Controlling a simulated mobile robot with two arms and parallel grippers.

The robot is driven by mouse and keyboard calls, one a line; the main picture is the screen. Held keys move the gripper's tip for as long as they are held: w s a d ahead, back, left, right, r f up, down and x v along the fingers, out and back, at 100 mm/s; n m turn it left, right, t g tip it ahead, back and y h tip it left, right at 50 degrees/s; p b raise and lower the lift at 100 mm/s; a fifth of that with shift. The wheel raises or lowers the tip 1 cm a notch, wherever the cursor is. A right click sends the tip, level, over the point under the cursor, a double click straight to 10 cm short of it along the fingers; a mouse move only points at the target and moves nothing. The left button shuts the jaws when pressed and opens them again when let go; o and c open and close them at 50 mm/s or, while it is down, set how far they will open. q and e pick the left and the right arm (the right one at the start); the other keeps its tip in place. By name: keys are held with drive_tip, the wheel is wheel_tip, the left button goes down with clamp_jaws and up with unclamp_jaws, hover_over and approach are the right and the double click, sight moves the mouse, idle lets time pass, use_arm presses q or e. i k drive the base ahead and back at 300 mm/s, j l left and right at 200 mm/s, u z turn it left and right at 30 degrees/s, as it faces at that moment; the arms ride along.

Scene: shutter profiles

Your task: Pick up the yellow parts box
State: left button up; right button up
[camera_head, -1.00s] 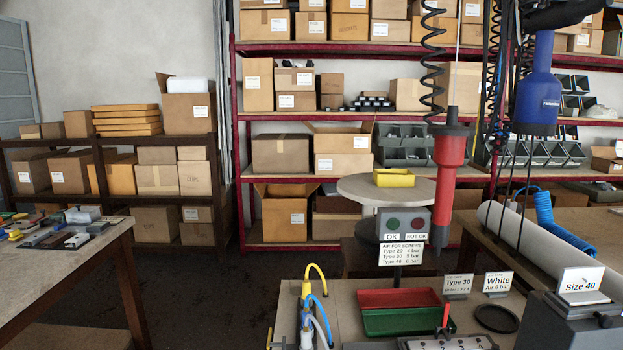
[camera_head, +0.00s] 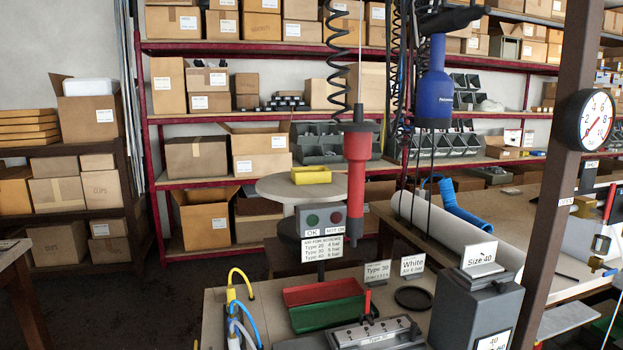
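The yellow parts box (camera_head: 311,175) sits on a round beige table (camera_head: 275,189) in the middle distance. A red hanging screwdriver (camera_head: 357,172) and a control box with two buttons (camera_head: 322,219) stand in front of the table's right part. Neither of my grippers shows in the head view.
A workbench in front holds red (camera_head: 322,291) and green (camera_head: 328,313) trays, a hose cluster (camera_head: 238,310) and a grey Size 40 block (camera_head: 477,306). A brown post (camera_head: 556,200) with a gauge (camera_head: 597,119) stands at right. Shelves of cardboard boxes line the back. Dark floor lies open at left.

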sight(315, 174)
drive_tip(key=u, duration=1.4)
drive_tip(key=i+j+u, duration=0.1)
drive_tip(key=i+j, duration=0.15)
drive_tip(key=i, duration=0.2)
drive_tip(key=i+j, duration=0.15)
drive_tip(key=i, duration=0.3)
drive_tip(key=i+j+u, duration=0.15)
drive_tip(key=i, duration=0.35)
drive_tip(key=i+l+z, duration=0.35)
drive_tip(key=i, duration=0.35)
drive_tip(key=i+z, duration=0.35)
drive_tip(key=i, duration=0.35)
drive_tip(key=i+j+z, duration=0.15)
drive_tip(key=i+z, duration=0.2)
drive_tip(key=i, duration=0.35)
drive_tip(key=i+j+u, duration=0.1)
drive_tip(key=i+u, duration=0.25)
drive_tip(key=i, duration=1.45)
